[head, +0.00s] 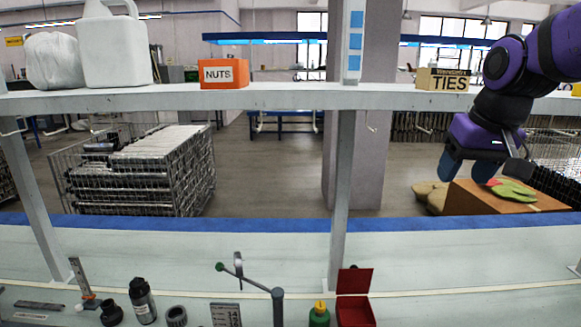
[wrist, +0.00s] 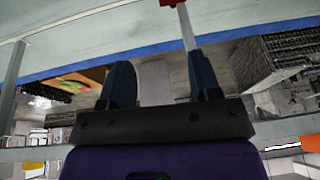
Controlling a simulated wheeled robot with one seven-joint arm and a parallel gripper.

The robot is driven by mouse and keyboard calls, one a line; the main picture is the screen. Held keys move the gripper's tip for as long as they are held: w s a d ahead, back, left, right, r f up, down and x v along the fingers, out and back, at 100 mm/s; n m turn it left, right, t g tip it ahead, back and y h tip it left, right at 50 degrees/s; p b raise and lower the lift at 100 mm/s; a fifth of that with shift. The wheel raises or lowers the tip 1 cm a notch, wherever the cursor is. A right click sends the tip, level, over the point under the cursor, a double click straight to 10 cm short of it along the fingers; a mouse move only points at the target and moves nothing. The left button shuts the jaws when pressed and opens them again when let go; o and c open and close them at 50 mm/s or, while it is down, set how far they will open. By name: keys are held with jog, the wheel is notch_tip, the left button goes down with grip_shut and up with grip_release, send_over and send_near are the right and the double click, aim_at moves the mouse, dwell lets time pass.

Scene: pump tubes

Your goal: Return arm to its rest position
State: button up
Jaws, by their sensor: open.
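My gripper (head: 471,167) hangs at the right of the head view, in front of the shelf and above the workbench (head: 180,255). It has blue fingers and a purple body, and my purple arm comes in from the upper right. In the wrist view my gripper (wrist: 160,85) shows its two dark blue fingers spread wide apart. Nothing is between the fingers; the far bench edge and a grey post lie beyond them.
A white shelf (head: 280,98) crosses above the bench, with an orange NUTS box (head: 224,74), a TIES box (head: 443,80) and a white jug (head: 113,50). The bench's right side looks clear.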

jog(key=s+f+t, duration=0.1)
jog(key=s+f, duration=0.1)
jog(key=s, duration=1.4)
jog(key=shift+s+d+h, duration=0.2)
jog(key=shift+d+h, duration=0.1)
jog(key=shift+d, duration=0.15)
